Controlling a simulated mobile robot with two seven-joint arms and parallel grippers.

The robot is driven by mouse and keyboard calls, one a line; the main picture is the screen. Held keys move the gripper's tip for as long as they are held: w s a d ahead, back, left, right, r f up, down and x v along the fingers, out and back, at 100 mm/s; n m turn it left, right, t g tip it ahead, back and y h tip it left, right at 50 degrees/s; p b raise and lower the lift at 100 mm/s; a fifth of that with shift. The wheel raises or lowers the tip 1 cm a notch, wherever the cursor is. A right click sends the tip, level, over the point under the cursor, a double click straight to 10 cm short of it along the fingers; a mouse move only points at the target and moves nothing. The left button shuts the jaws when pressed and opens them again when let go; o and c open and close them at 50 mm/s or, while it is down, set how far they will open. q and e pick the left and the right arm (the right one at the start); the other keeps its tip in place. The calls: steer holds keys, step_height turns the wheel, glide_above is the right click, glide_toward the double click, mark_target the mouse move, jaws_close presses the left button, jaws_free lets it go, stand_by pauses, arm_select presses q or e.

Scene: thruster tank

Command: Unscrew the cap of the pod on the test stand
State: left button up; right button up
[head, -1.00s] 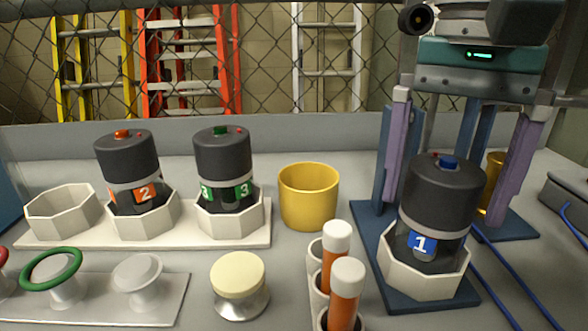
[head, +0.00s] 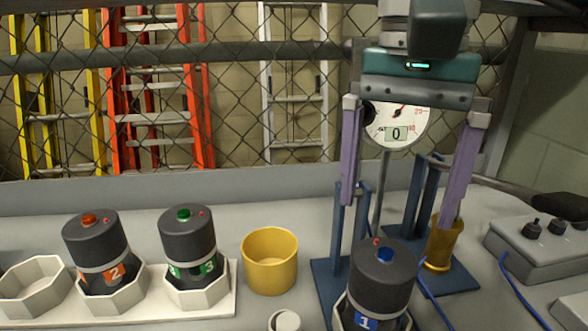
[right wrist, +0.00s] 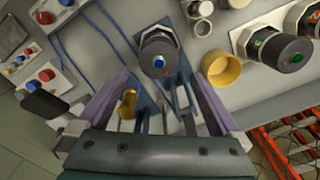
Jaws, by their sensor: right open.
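The pod with the blue label 1 (head: 366,318) sits upright in a pale octagonal holder on the blue test stand (head: 327,275). Its dark grey cap (head: 382,270) is on, with a blue button on top. The holder is partly cut off by the picture's bottom edge. In the right wrist view the cap (right wrist: 152,52) lies beyond the fingertips, roughly centred between them. My right gripper (head: 398,212), teal with purple fingers, is open and empty, with its fingertips above the cap in the picture and not touching it. My left gripper is not in view.
Pods 2 (head: 97,245) and 3 (head: 188,240) stand in a white rack at left, beside an empty octagonal holder (head: 35,285). A yellow cup (head: 270,262) stands left of the stand. Blue stand posts, a gauge (head: 397,122), cables and a control box (head: 540,250) are near the gripper.

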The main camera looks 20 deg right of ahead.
mark_target(385, 253)
steer(key=shift+d+r, duration=0.1)
step_height(385, 253, down, 10)
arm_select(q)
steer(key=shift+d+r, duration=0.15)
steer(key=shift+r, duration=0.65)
arm_select(e)
steer(key=shift+w, duration=0.1)
steer(key=c, duration=1.1)
steer(key=o, duration=0.8)
steer(key=shift+c, duration=0.2)
steer(key=c, duration=0.6)
